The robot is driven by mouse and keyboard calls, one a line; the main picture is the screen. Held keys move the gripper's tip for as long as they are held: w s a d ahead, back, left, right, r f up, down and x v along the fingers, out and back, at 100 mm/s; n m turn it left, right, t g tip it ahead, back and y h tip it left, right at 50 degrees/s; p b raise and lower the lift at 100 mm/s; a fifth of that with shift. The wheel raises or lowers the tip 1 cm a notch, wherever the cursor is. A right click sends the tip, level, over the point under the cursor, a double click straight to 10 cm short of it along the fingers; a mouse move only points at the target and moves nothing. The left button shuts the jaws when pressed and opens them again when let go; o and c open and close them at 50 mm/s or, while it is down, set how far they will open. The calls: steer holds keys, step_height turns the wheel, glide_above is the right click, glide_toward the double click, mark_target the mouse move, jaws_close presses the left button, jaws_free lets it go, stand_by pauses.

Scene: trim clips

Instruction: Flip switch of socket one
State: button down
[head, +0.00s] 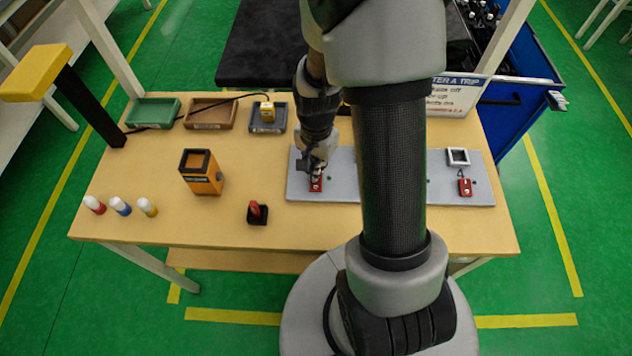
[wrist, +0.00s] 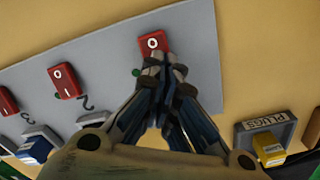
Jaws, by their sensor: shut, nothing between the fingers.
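My gripper (head: 317,170) is shut and empty, pointing down at the leftmost red switch (head: 316,185) on the grey panel (head: 335,190). In the wrist view my fingertips (wrist: 165,65) are at the lower edge of this red switch (wrist: 153,43); I cannot tell whether they touch it. Its "0" mark shows, while its lower part is hidden behind the fingers. A small green dot (wrist: 135,72) shows beside it. Its socket and number are hidden by my gripper. Red switches by numbers 2 (wrist: 62,80) and 3 (wrist: 8,102) show their marks.
A blue plug (wrist: 35,149) sits in the socket by number 3. A yellow plug (head: 267,112) lies in the grey tray (head: 281,124), beside brown and green trays. An orange box (head: 201,180) and a red-handled item (head: 257,212) stand left of the panel. My arm hides the panel's middle.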

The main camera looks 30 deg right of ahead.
steer(key=shift+f+b, duration=0.45)
steer(key=shift+f, duration=0.15)
stand_by(0.3)
steer(key=shift+r+p, duration=2.8)
steer(key=shift+r, duration=0.75)
